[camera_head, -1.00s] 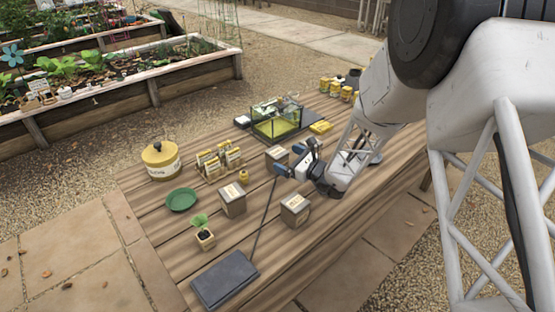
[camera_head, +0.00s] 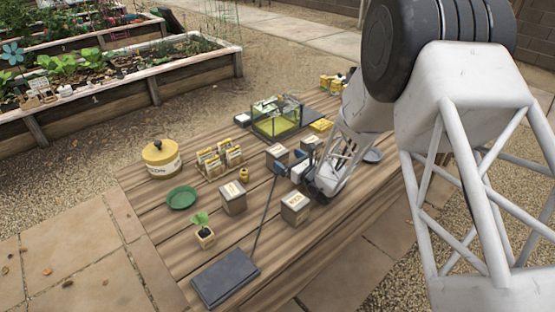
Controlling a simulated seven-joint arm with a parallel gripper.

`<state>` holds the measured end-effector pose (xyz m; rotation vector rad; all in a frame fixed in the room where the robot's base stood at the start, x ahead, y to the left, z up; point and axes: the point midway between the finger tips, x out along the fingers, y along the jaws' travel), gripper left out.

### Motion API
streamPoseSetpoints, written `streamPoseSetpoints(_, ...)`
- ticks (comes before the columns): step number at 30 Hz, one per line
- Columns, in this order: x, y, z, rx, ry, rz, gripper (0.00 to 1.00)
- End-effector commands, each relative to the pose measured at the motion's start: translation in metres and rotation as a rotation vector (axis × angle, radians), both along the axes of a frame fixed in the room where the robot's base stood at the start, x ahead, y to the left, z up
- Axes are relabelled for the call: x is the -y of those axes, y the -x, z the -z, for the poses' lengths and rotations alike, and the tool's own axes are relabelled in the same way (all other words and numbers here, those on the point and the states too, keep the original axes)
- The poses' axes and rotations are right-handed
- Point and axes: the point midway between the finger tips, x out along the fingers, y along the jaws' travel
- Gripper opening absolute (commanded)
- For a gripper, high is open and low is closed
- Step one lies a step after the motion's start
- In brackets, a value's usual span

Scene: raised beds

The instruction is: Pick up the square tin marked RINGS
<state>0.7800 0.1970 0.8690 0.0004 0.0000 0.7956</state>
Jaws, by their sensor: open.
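Three square tins with pale labels stand upright on the wooden table: one at the back (camera_head: 276,151), one at the front left (camera_head: 233,200), one at the front right (camera_head: 296,208). The lettering is too small for me to tell which is marked RINGS. My gripper (camera_head: 290,161) is open and empty, with its blue-tipped fingers spread. It is close to the back tin, on its near right side, and overlaps part of it in view. I cannot tell whether it touches the tin. The front tins are clear of my gripper.
A yellow lidded canister (camera_head: 161,163), green dish (camera_head: 182,197), seed packets (camera_head: 219,160) and potted seedling (camera_head: 204,236) stand at the left. A glass box (camera_head: 277,121) is behind the back tin. A dark flat slab (camera_head: 225,277) lies at the front.

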Motion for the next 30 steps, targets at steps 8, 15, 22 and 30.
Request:
streamPoseSetpoints(8, -0.005, -0.005, 0.000, -0.001, 0.001, 0.000, 1.00)
streamPoseSetpoints(15, -0.007, -0.006, 0.000, 0.000, 0.000, -0.001, 1.00)
streamPoseSetpoints(22, -0.022, -0.019, 0.001, 0.001, -0.001, -0.002, 1.00)
streamPoseSetpoints(30, -0.041, -0.037, 0.001, 0.001, 0.001, -0.001, 1.00)
